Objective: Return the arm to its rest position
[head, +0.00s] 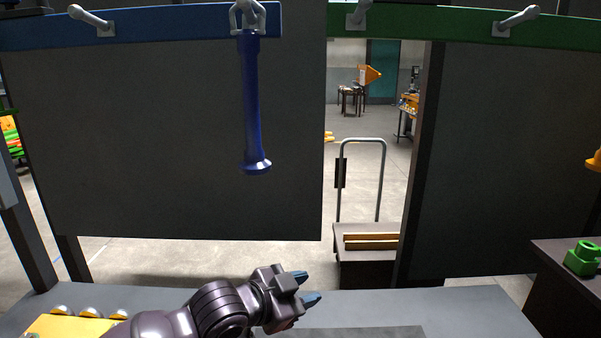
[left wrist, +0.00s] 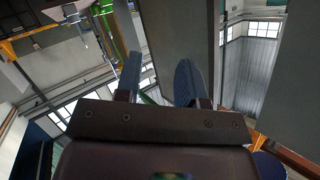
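My left gripper (head: 307,288) reaches in from the bottom left of the head view, low over the grey worktop (head: 470,312). Its two blue-grey fingers point right and are apart, with nothing between them. In the left wrist view the fingers (left wrist: 158,82) also stand apart and empty, with a grey panel and the building's windows beyond. My right arm and gripper do not show in either view.
A blue tool (head: 252,105) hangs from a hook on the blue rail (head: 170,22), above and left of my left gripper. Dark panels stand behind the worktop. A yellow block (head: 65,326) lies at lower left. A green part (head: 582,258) sits at right.

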